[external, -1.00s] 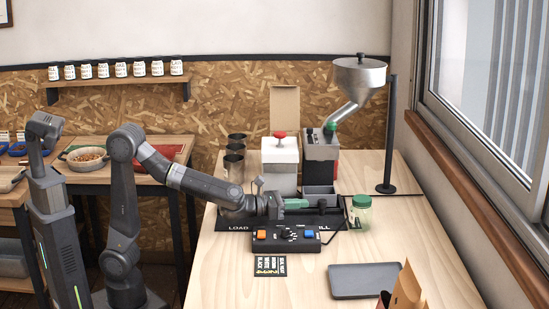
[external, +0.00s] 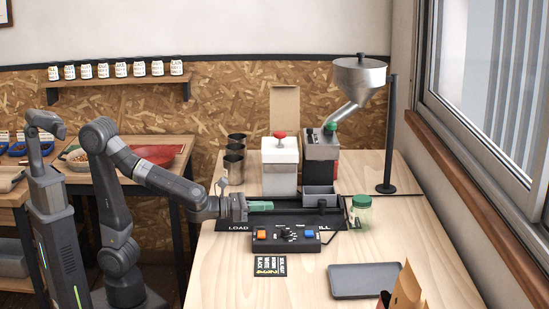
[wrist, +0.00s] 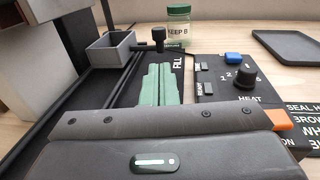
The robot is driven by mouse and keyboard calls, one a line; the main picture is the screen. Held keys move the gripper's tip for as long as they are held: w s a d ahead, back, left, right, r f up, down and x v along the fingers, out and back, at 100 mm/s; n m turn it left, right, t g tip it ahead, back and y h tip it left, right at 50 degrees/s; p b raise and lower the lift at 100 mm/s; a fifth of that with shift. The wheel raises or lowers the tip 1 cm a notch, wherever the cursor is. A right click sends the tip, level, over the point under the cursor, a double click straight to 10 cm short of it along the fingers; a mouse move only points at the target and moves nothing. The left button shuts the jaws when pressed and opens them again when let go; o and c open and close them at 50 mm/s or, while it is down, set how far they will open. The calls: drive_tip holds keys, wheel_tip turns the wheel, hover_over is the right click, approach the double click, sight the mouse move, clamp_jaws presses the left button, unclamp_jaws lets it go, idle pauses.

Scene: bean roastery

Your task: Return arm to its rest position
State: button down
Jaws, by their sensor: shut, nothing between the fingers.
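My gripper (external: 262,206) is low over the left part of the black mat lettered LOAD and FILL, its green fingers pointing right. In the wrist view the fingers (wrist: 158,84) lie side by side, closed, with nothing between them. My arm reaches in from the left side of the table. In the external view the control box (external: 285,239), with an orange and a blue button, sits just in front of my gripper. The grey bin (external: 320,197) stands to the right of the fingertips, apart from them.
A jar with a green lid (external: 361,214) stands right of the mat. A white box with a red button (external: 280,160) and a hopper machine (external: 360,78) stand behind. A dark tray (external: 367,281) lies at front right. A black post (external: 389,135) rises at the right.

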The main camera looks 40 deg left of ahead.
drive_tip(key=shift+w, duration=0.1)
drive_tip(key=x, duration=1.3)
drive_tip(key=shift+w+d, duration=0.25)
